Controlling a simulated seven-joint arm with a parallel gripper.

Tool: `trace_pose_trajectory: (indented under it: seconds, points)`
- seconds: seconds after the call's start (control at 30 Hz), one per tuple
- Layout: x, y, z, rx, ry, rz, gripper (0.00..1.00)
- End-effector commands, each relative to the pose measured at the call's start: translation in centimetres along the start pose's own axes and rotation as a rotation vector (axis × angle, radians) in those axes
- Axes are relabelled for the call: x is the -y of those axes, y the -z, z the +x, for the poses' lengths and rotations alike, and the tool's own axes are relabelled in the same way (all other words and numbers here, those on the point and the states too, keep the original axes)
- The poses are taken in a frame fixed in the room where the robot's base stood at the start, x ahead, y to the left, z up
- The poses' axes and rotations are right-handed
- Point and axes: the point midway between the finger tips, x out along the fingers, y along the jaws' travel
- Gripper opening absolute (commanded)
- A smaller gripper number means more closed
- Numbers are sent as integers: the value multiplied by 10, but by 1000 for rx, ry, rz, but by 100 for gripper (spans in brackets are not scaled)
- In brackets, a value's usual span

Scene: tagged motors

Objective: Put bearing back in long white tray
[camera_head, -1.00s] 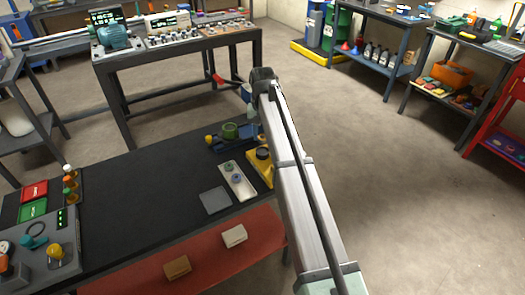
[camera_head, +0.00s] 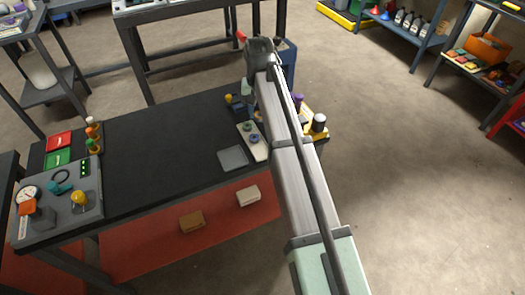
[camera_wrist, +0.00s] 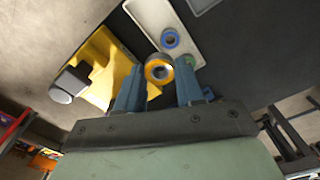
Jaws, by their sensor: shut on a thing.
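My gripper (camera_wrist: 159,87) has two blue-grey fingers, shut on a bearing (camera_wrist: 158,70) with an orange-yellow ring and a grey centre. In the wrist view the bearing is near the white tray's edge; I cannot tell its height above the bench. The long white tray (camera_wrist: 157,15) holds a blue-ringed bearing (camera_wrist: 170,39) and, partly hidden by a finger, a green-ringed one (camera_wrist: 193,60). In the head view the tray (camera_head: 259,154) lies on the black bench just left of my arm, which hides the fingers and the held bearing.
A yellow fixture (camera_wrist: 107,82) with a dark, pale-ended cylinder (camera_wrist: 68,85) stands beside the tray, left in the wrist view. A grey square tray (camera_head: 233,158) lies left of the white tray in the head view. Blue equipment (camera_head: 238,109) stands behind it. The bench's middle (camera_head: 160,150) is clear.

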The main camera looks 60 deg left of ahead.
Motion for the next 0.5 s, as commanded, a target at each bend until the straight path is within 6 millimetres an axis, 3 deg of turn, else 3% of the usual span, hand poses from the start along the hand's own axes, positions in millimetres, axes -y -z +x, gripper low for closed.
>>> trace_pose_trajectory:
  seconds: [0.03,0.2,0.5]
  points:
    - [-2,-22,1,0,0,32,11]
    - [-9,-48,4,8,-3,197,11]
    - [-9,-49,5,17,-9,420,11]
